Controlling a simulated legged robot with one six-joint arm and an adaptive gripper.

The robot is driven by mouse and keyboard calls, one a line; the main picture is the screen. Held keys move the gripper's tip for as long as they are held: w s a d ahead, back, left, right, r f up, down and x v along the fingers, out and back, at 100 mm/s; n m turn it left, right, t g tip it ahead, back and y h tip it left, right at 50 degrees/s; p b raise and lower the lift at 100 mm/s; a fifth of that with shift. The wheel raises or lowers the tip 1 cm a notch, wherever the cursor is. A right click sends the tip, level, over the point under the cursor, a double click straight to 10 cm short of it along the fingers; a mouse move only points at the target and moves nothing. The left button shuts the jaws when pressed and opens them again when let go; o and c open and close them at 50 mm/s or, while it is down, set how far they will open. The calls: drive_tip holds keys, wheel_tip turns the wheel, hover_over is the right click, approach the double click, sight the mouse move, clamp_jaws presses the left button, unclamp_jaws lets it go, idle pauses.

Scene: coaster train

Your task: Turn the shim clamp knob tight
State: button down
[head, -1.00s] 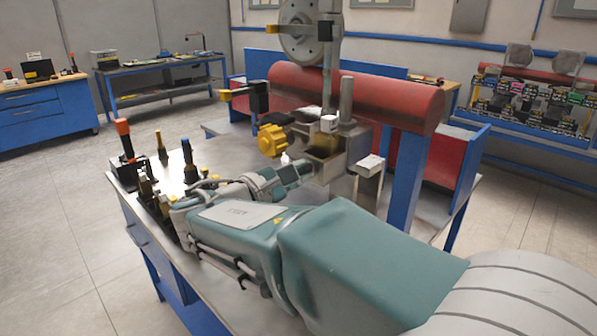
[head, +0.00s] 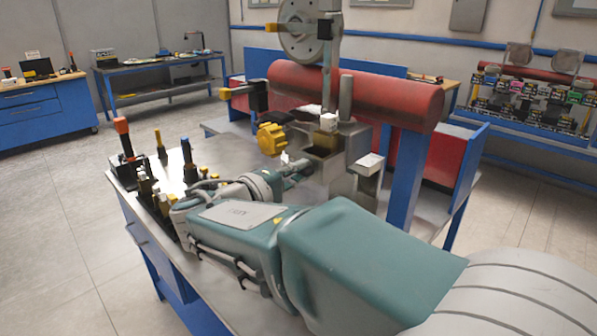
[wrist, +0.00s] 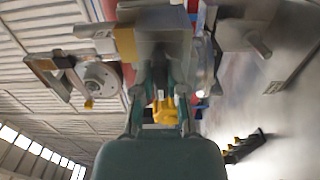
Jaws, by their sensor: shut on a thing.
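The grey metal clamp fixture (head: 345,170) stands on the bench in front of the red cylinder. A yellow lobed knob (head: 271,139) sticks out on its left side, clear of my fingers; a yellow knob also shows between my fingers in the wrist view (wrist: 165,110). My gripper (head: 300,168) reaches to the front of the fixture, just below and right of the yellow knob. In the wrist view my gripper (wrist: 160,78) has its fingertips close together against the grey fixture. It is shut on the shim clamp knob, which the fingers almost wholly hide.
The red cylinder (head: 375,97) lies behind the fixture on blue supports. An upright post with a grey wheel (head: 303,30) rises beside it. Several tools with coloured handles stand in a rack (head: 150,185) at the bench's left end. The floor to the left is clear.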

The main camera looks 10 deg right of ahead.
drive_tip(key=shift+f, duration=0.25)
idle(0.3)
drive_tip(key=c, duration=0.7)
unclamp_jaws()
drive_tip(key=shift+r, duration=0.1)
drive_tip(key=shift+a, duration=0.1)
drive_tip(key=v, duration=1.2)
